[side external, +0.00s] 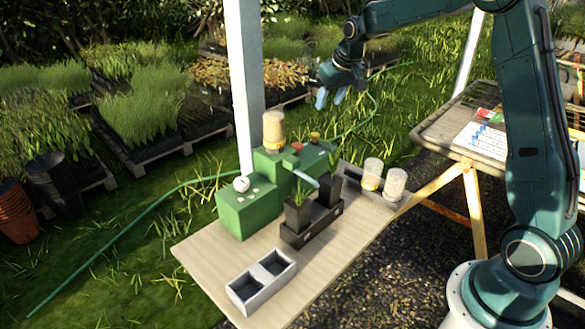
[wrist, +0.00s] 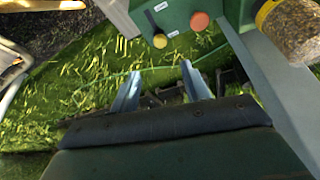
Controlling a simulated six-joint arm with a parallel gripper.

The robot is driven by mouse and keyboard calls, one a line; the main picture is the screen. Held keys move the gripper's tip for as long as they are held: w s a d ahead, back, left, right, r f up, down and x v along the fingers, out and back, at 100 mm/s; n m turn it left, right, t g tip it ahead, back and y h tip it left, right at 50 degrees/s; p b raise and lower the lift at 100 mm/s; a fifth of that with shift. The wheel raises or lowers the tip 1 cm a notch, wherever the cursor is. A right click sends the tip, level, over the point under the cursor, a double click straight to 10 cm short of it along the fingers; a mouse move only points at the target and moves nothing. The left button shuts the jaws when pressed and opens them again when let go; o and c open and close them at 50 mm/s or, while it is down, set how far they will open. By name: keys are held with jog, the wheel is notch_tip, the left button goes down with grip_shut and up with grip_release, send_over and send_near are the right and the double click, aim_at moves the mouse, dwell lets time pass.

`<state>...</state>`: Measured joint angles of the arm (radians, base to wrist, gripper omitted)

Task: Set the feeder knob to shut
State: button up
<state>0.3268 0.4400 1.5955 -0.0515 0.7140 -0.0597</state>
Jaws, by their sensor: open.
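A green two-level machine (side external: 241,217) stands on the wooden table. Its higher part carries a jar of grain (side external: 273,131), a red-orange round control (side external: 297,148) and a small yellow knob (side external: 315,136). Its lower part carries a white round knob (side external: 241,184) with pale marks near it. In the wrist view the yellow knob (wrist: 160,41) has white labels beside it, too small to read, and the red-orange control (wrist: 199,21) is next to it. I cannot tell which is the feeder knob or its setting. My gripper (side external: 329,98) is open and empty, above and behind the machine.
A black holder (side external: 310,226) with potted seedlings stands in front of the machine. Two jars (side external: 372,174) (side external: 395,185) stand at the table's right end. A white two-compartment tray (side external: 262,283) lies at the front. A post (side external: 243,85) rises behind the table.

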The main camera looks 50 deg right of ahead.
aim_at(316, 134)
jog(key=x, duration=1.3)
jog(key=shift+r, duration=0.1)
grip_shut()
